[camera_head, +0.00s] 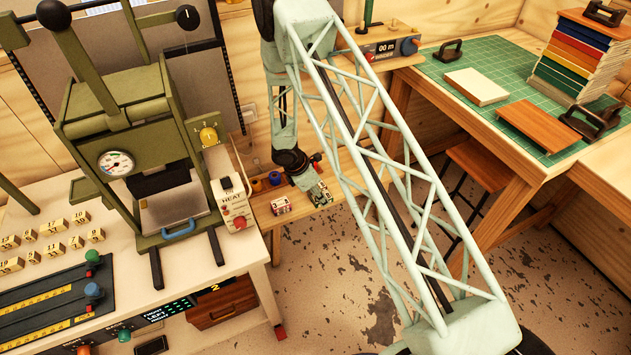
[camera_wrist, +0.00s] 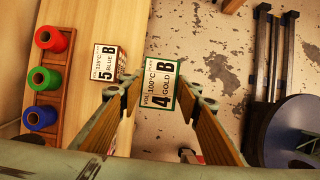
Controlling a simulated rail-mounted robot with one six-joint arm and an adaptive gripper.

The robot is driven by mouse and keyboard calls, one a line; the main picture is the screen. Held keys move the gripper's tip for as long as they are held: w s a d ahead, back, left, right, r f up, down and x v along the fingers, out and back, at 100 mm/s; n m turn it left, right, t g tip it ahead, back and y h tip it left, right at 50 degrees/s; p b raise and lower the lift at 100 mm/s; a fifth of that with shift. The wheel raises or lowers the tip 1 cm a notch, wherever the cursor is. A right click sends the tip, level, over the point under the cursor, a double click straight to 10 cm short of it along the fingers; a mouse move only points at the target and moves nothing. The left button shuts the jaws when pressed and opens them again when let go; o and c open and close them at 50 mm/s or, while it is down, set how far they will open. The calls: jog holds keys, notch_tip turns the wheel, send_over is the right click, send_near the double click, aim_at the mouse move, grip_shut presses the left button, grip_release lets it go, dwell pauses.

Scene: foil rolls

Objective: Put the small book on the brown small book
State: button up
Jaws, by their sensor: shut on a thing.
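The brown small book (camera_head: 540,126) lies flat on the green cutting mat (camera_head: 458,60) at the upper right. A cream-topped small book (camera_head: 476,87) lies flat to its left, apart from it. My gripper (camera_head: 318,183) is far from both, over the wooden bench at the centre. In the wrist view my gripper (camera_wrist: 163,98) is shut on a green-edged box (camera_wrist: 158,87) labelled "VOL 4 GOLD 110°C B". The box also shows under my gripper in the head view (camera_head: 320,195). Whether it touches the bench is unclear.
A similar box labelled "5 BLUE" (camera_wrist: 108,63) stands beside the held one. Red, green and blue foil rolls (camera_wrist: 43,78) sit in a rack at the left. A book stack (camera_head: 580,60) and black-handled blocks (camera_head: 597,118) stand on the mat. A green press (camera_head: 130,140) stands left.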

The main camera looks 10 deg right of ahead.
jog(key=w, duration=0.7)
jog(key=w+f, duration=0.1)
jog(key=w, duration=0.3)
jog(key=shift+w+d, duration=0.3)
jog(key=shift+d, duration=0.05)
jog(key=shift+w, duration=0.2)
jog(key=shift+w+f, duration=0.1)
jog(key=shift+f, duration=1.7)
jog(key=shift+f, duration=0.15)
jog(key=o, duration=0.9)
